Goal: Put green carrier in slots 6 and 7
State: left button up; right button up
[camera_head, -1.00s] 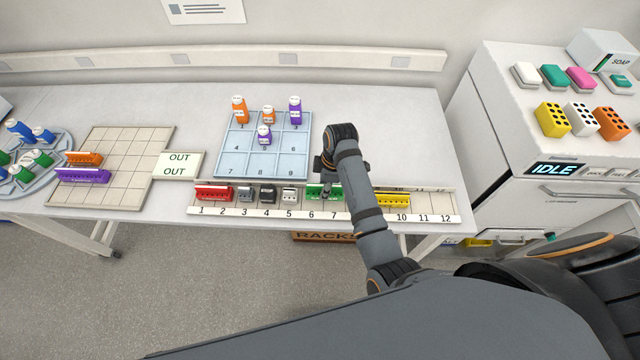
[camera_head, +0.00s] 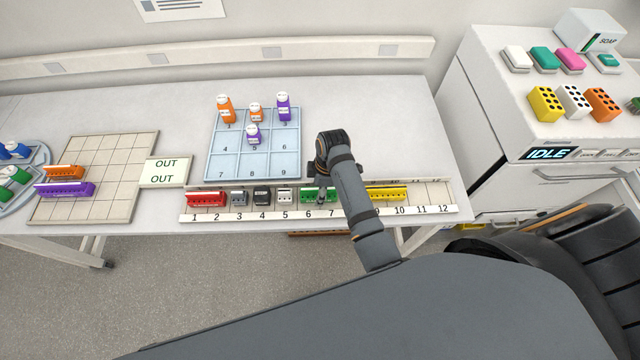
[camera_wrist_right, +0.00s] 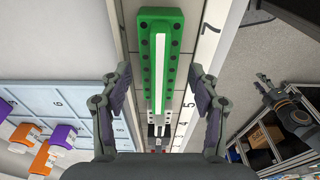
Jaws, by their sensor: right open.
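The green carrier (camera_head: 314,196) sits in the numbered rack strip (camera_head: 330,211) above labels 6 and 7. It also shows in the right wrist view (camera_wrist_right: 160,62), lengthwise between the fingers, with a pale strip along its middle. My right gripper (camera_wrist_right: 158,95) is open, one finger on each side of the carrier's line, with gaps to both sides. In the head view my right gripper (camera_head: 321,192) is small and partly hidden by my arm, right at the carrier.
A red carrier (camera_head: 206,199), small grey, black and white carriers fill slots to the left, and a yellow carrier (camera_head: 387,194) lies to the right. Slots 11 and 12 look empty. A blue bottle grid (camera_head: 228,165) stands behind. An OUT plate (camera_head: 164,173) is left.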

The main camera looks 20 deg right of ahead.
jog(key=r, duration=0.3)
jog(key=d+r+b, duration=0.1)
jog(key=r, duration=0.1)
jog(key=shift+s+r, duration=0.15)
jog(key=shift+r, duration=0.05)
pick_arm(q)
jog(key=shift+w+f, duration=0.2)
jog(key=shift+w, duration=0.6)
pick_arm(e)
notch_tip(320, 180, up, 6)
jog(key=shift+s+d+r, duration=0.15)
jog(key=shift+s+d, duration=0.05)
jog(key=shift+d, duration=0.2)
